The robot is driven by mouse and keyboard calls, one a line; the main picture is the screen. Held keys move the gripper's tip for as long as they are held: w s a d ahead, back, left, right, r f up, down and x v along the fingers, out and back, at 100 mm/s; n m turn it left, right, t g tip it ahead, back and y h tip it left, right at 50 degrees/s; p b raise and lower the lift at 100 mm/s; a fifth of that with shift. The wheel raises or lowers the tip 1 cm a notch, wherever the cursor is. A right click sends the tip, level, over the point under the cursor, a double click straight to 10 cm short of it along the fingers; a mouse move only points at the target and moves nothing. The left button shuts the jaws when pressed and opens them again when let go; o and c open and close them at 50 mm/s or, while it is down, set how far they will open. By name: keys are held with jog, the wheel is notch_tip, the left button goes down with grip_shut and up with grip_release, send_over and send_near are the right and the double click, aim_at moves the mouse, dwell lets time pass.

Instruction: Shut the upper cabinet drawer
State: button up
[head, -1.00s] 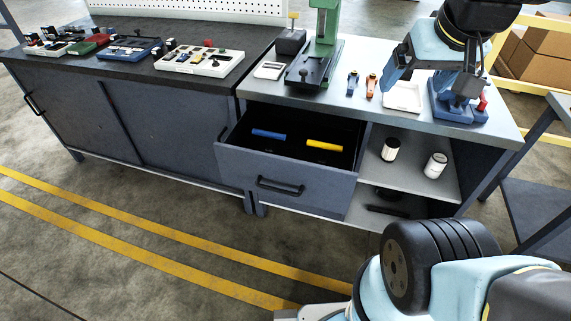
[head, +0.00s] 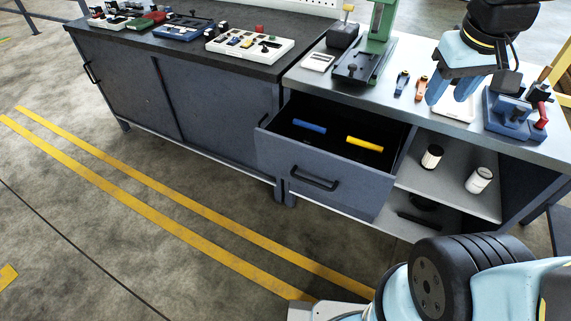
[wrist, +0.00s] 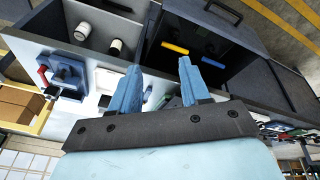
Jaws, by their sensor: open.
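The upper cabinet drawer (head: 275,152) stands pulled out from the right-hand cabinet, with a black bar handle (head: 314,179) on its front. A blue piece (head: 309,126) and a yellow piece (head: 364,144) lie inside it. In the wrist view the open drawer (wrist: 196,22) is at the upper right, with its handle (wrist: 223,12) near the top edge. My gripper (head: 452,92) is open and empty above the right part of the worktop, apart from the drawer. Its two blue fingers also show in the wrist view (wrist: 158,78).
The worktop (head: 330,88) holds a green press (head: 382,22), small tools, a white tray and a blue vise (head: 512,112). Open shelves with two cans (head: 479,180) are right of the drawer. The striped floor before the drawer is clear.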

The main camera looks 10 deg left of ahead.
jog(key=w+a+f+n+g+h, duration=0.1)
jog(key=w+a+f+n, duration=0.1)
jog(key=f, duration=0.1)
jog(key=w+a+f+n+g+h, duration=0.1)
jog(key=w+a+f, duration=0.1)
jog(key=w+a+f+n+h, duration=0.1)
jog(key=w+a+f+n, duration=0.1)
jog(key=f, duration=0.1)
jog(key=shift+a+f+n+g+h, duration=0.3)
jog(key=shift+a+g, duration=0.1)
grip_shut()
jog(key=w+a+f+n+t+h, duration=0.25)
jog(key=a+f+n+h, duration=0.35)
jog(key=a+f, duration=0.5)
jog(key=s+a+f+n+t, duration=0.2)
jog(key=a+f+n+t, duration=0.4)
jog(key=a+f+n, duration=0.35)
jog(key=n+t+y, duration=0.4)
jog(key=n+t, duration=0.4)
jog(key=n, duration=0.1)
send_near(285, 162)
jog(key=shift+m, duration=0.25)
jog(key=x, duration=0.6)
jog(key=shift+w+d+r, duration=0.15)
jog(key=shift+w+d, duration=0.05)
jog(key=shift+w, duration=0.2)
